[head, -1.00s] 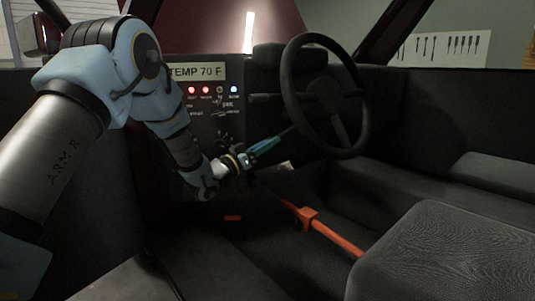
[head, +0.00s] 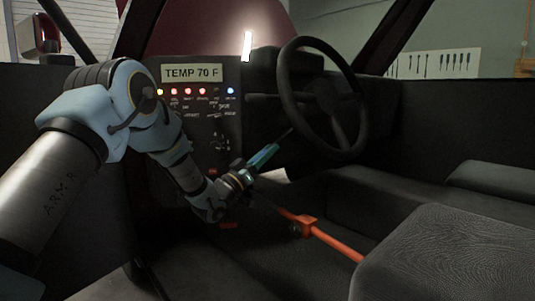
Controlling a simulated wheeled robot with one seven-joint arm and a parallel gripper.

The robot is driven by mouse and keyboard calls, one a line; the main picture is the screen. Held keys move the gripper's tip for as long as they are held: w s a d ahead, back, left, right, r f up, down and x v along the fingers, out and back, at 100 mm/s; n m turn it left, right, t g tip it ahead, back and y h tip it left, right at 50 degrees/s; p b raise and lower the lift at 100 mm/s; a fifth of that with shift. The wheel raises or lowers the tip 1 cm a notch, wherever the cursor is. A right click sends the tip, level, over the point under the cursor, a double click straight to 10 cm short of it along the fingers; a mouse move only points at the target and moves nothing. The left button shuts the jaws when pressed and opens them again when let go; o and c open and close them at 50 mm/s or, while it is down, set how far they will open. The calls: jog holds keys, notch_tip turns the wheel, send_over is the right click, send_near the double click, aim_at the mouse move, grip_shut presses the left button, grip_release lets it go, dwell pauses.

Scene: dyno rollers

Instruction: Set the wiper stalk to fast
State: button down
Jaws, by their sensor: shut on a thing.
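The steering wheel (head: 286,103) stands at upper centre in the head view. A thin dark stalk (head: 287,134) runs from below the wheel down-left to my gripper. My gripper (head: 274,148), with blue-green fingers, is shut on the end of this stalk, reaching up from the lower left. The fingers cover the stalk's end. A second dark stalk (head: 262,98) sticks out level to the left of the wheel hub, apart from my gripper. Marks for the wiper settings cannot be read.
A dashboard panel with a "TEMP 70 F" display (head: 192,72) and several lit lamps stands left of the wheel. An orange lever (head: 335,241) lies below my gripper. The seat (head: 440,255) fills the lower right.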

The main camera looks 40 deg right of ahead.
jog(key=c, duration=0.7)
grip_release()
jog(key=shift+f, duration=0.1)
jog(key=p+v, duration=0.1)
jog(key=v, duration=0.9)
jog(key=shift+w+a+f, duration=0.1)
jog(key=shift+a+f, duration=0.05)
jog(key=shift+a, duration=0.2)
